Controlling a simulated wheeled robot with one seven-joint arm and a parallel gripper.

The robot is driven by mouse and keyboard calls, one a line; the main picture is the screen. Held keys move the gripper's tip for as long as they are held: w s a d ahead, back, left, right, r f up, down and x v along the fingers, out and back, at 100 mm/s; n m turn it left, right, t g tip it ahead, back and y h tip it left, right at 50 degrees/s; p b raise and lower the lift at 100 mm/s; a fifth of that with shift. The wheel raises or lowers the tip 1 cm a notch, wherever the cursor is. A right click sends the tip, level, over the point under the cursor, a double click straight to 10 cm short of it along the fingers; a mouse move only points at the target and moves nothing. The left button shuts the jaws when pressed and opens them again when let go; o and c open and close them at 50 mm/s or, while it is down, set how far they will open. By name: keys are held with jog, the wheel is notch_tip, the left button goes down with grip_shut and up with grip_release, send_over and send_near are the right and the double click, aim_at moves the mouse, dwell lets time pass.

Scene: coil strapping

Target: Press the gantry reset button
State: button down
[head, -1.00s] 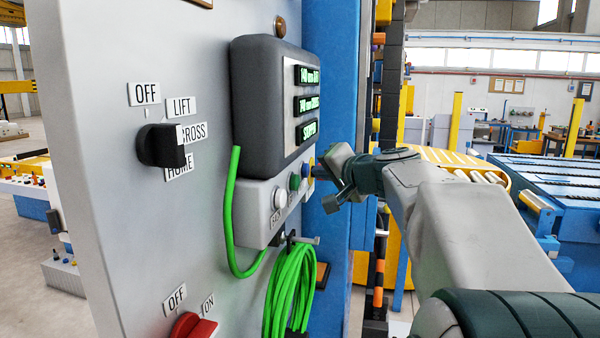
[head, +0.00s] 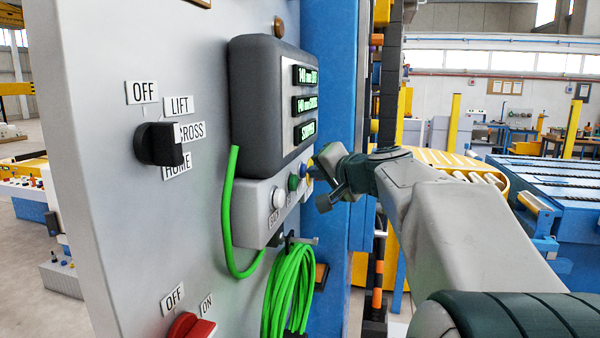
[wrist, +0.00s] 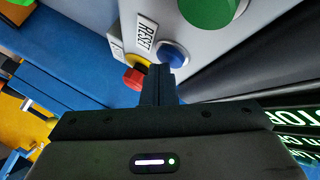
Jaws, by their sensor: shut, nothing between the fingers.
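The blue button (wrist: 173,54) sits in a pale ring on the grey control box, beside a label (wrist: 144,34) that seems to read RESET. My gripper (wrist: 160,72) is shut and empty, its fingertips right at the near edge of the blue button in the wrist view. I cannot tell whether they touch it. In the head view my gripper (head: 313,172) is at the right end of the button box (head: 257,208), and the blue button (head: 304,171) shows just beside the fingertips.
A red button (wrist: 133,77) on yellow and a green button (wrist: 208,8) flank the blue one. The green button (head: 294,182) and a white button (head: 278,199) show in the head view. A display box (head: 262,100) sits above; a green cable coil (head: 288,290) hangs below.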

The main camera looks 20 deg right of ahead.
dwell(0.5)
jog(key=shift+s+d+b, duration=0.4)
jog(key=shift+d+b, duration=0.05)
jog(key=shift+d, duration=0.1)
jog(key=shift+s+d+b, duration=0.5)
jog(key=shift+s+d, duration=0.25)
jog(key=shift+d, duration=0.3)
jog(key=shift+s+d+b, duration=0.45)
jog(key=shift+s+d, duration=0.25)
jog(key=shift+d, duration=0.35)
